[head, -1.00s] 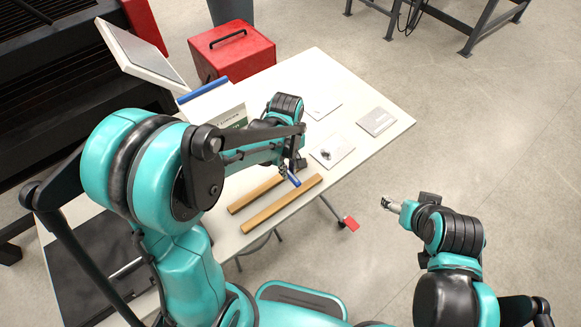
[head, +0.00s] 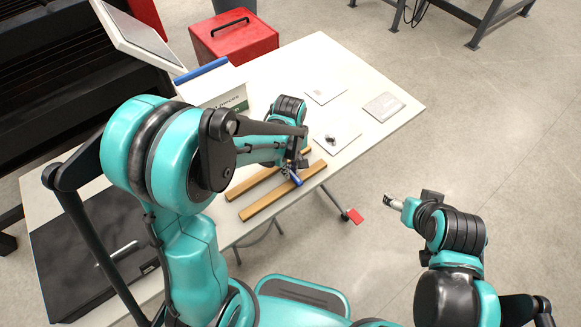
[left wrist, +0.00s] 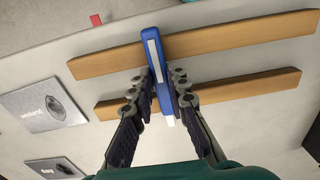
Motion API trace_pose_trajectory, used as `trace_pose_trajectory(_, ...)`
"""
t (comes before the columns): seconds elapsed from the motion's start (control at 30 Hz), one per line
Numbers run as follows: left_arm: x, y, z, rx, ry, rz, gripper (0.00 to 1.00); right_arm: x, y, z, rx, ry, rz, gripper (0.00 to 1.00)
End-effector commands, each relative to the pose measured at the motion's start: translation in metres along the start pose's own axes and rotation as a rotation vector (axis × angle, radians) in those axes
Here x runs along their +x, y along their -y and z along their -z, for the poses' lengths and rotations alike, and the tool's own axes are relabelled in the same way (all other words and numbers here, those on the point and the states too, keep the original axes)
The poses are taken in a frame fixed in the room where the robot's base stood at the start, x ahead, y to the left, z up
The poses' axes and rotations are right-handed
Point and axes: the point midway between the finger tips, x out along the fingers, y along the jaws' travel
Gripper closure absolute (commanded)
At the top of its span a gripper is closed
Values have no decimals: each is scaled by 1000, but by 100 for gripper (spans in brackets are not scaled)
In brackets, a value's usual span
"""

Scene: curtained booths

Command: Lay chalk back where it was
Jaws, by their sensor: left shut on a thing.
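The chalk is a blue stick (left wrist: 155,60) with a white stripe and a white end. My left gripper (left wrist: 165,92) is shut around its middle in the left wrist view. In the head view the blue stick (head: 293,177) pokes out below my left gripper (head: 296,166). Two wooden strips lie parallel on the table: a near one (head: 268,203) and a far one (head: 250,184).
The white table (head: 300,60) holds several flat cards: one at the back (head: 326,92), a grey one (head: 383,107), and one with a dark blob (head: 342,133). A red box (head: 235,38) stands behind. A black panel (head: 85,250) lies at left.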

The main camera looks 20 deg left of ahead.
Motion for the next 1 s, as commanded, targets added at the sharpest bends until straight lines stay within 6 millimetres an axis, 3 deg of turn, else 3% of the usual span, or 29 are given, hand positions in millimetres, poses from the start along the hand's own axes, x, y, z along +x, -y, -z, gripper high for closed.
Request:
trace_pose_trajectory(0.1,-1,0,0,0,0,0,100,-1,0,0,0,0,0,28)
trace_pose_trajectory(0.13,-1,0,0,0,0,0,77,-1,0,0,0,0,0,28)
trace_pose_trajectory(0.2,-1,0,0,0,0,0,60,0,0,0,0,0,0,28)
trace_pose_trajectory(0.57,-4,0,0,0,0,0,60,0,0,0,0,0,0,28)
trace_pose_trajectory(0.67,-16,0,0,0,0,0,60,0,0,0,0,0,0,28)
trace_pose_trajectory(1.0,-88,0,0,0,0,0,60,0,0,0,0,0,0,28)
